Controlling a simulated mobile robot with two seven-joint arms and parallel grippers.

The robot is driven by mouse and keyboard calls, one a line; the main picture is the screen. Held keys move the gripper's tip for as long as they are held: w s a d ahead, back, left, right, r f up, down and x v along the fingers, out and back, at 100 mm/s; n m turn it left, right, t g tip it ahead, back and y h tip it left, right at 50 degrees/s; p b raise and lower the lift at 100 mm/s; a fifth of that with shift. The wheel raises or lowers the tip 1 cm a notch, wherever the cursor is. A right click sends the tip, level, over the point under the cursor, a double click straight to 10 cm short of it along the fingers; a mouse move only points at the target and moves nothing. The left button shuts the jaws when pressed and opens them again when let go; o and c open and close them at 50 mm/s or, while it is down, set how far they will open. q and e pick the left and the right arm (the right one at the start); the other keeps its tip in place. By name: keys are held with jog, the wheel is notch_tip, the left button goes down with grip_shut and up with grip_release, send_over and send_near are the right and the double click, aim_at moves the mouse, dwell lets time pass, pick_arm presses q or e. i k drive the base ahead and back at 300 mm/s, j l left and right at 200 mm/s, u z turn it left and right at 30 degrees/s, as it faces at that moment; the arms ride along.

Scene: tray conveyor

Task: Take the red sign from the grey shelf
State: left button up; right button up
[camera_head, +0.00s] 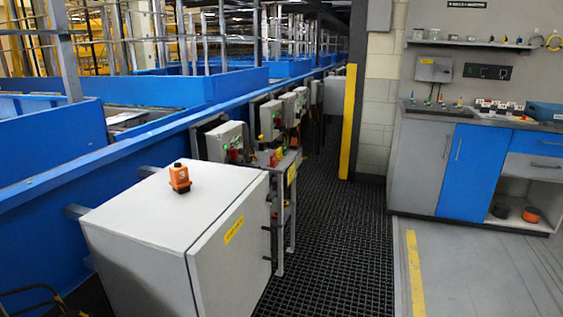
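A long grey wall shelf (470,43) runs along the back wall at the upper right, with several small items on it. A small grey stand (286,163) by the conveyor carries small red and green items (267,157), too small to make out. I cannot tell a red sign for certain on either one. Neither of my grippers shows in the head view.
A large grey cabinet (165,215) with an orange device (179,178) on top stands front left. A blue conveyor wall (120,160) runs behind it. Dark grating (345,230) and grey floor (480,265) are clear. A yellow post (348,120) and workbench (420,165) stand at the back.

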aim_at(273, 163)
jog(key=i+l, duration=0.25)
jog(key=l, duration=0.2)
jog(key=i+l, duration=0.3)
jog(key=l, duration=0.15)
jog(key=i+l+u, duration=0.1)
jog(key=i+l, duration=0.6)
jog(key=i, duration=0.2)
